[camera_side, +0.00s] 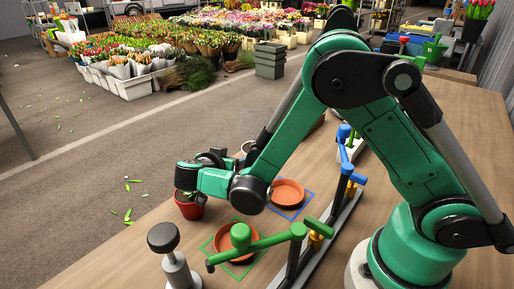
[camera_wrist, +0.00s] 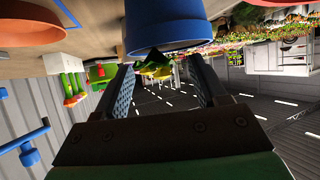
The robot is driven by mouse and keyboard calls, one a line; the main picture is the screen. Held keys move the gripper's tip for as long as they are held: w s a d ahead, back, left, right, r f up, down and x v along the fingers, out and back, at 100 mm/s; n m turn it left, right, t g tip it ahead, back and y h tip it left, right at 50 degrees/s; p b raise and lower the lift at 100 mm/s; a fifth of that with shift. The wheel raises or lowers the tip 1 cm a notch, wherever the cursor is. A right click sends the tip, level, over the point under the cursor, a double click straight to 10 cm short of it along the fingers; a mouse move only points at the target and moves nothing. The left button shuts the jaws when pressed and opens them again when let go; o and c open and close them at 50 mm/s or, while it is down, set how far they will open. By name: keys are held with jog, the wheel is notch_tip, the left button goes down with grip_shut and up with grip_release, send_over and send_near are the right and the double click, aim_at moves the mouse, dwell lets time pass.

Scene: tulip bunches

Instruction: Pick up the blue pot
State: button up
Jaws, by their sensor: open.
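The blue pot (camera_wrist: 178,22) is at the top centre of the wrist view, which looks upside down. Dark green leaves show at its rim. My gripper (camera_wrist: 162,72) is open, with one dark finger on each side below the pot's rim in that picture. The pot is close to the fingertips; I cannot tell whether they touch it. In the side view my gripper (camera_side: 203,163) is at the table's left edge, above and beside a red pot (camera_side: 190,209). I cannot make out the blue pot in the side view; my arm may hide it.
A terracotta saucer (camera_side: 288,192) lies in a blue outline, another (camera_side: 231,243) in a green outline. A black-knobbed post (camera_side: 171,252) stands at the front.

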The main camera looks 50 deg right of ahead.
grip_shut()
dwell(0.4)
